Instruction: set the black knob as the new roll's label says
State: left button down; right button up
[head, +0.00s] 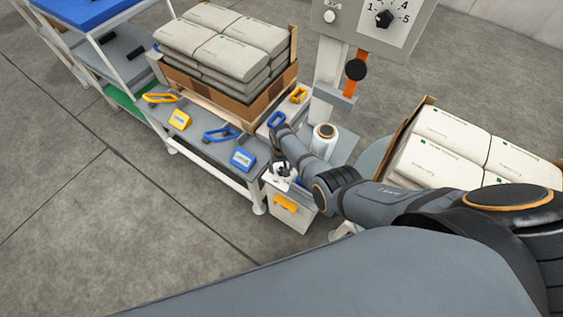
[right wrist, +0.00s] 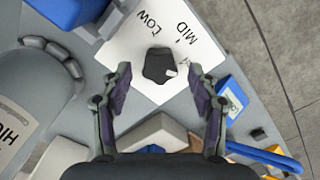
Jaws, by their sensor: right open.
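The black knob (right wrist: 157,66) sits on a white plate (right wrist: 130,45) lettered LOW and MID in the right wrist view. My right gripper (right wrist: 160,78) is open, one finger on each side of the knob with gaps between. In the head view this gripper (head: 283,172) is over the white box at the bench end and hides the knob. A pale roll (head: 323,140) stands just right of it. A cut-off label (right wrist: 13,132) at the wrist view's left edge seems to begin HI.
Blue tool (head: 220,134), blue box (head: 242,159) and yellow box (head: 180,119) lie on the bench. Stacked sacks (head: 225,45) stand behind, more sacks (head: 440,130) at right. Another black dial knob (head: 384,17) is on the column. Floor at left is clear.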

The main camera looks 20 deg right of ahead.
aim_at(281, 169)
notch_tip(281, 169, up, 12)
jog(key=shift+f, duration=0.2)
jog(key=shift+s, duration=0.1)
dwell(0.5)
